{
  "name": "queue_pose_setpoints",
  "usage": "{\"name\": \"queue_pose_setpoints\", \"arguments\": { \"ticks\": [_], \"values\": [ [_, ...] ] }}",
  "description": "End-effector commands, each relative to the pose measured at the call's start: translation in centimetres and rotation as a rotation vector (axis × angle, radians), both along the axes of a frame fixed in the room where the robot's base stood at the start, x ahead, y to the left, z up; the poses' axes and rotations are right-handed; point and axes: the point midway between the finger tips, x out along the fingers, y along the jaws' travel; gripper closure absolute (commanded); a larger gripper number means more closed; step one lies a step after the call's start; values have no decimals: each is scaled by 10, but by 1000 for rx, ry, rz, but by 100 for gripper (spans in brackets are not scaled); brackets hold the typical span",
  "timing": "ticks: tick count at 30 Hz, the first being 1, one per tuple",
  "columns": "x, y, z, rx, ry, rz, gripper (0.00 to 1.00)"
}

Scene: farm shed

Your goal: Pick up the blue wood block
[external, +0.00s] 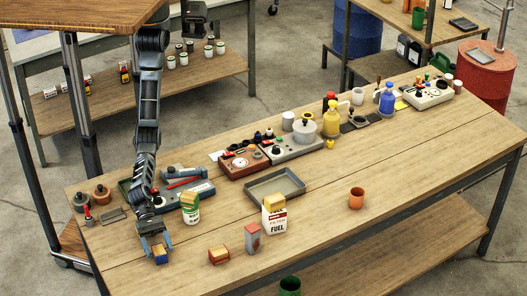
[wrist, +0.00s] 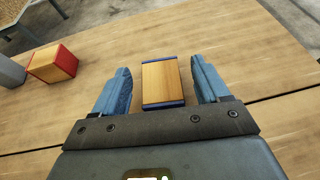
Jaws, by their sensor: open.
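The blue wood block (wrist: 162,82) has a wooden top with blue edges and lies flat on the workbench. In the wrist view it sits between the two blue fingers of my gripper (wrist: 161,88), with a gap on each side. My gripper is open. In the external view my gripper (external: 154,250) is low over the near left part of the bench, and the block (external: 161,257) shows partly at its fingertips. The fingers hide part of the block there.
A red and wood block (external: 218,255) lies to the right; it also shows in the wrist view (wrist: 53,65). Nearby stand a grey and red box (external: 252,239), a fuel can (external: 275,219) and a white can (external: 191,212). A grey tray (external: 275,191) lies farther back. The bench's near edge is close.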

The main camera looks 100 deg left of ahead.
Motion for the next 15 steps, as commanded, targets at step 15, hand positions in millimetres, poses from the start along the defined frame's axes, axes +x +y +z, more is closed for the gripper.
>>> {"name": "queue_pose_setpoints", "arguments": {
  "ticks": [15],
  "values": [
    [18,-24,-12,0,0,0,26]
  ]
}}
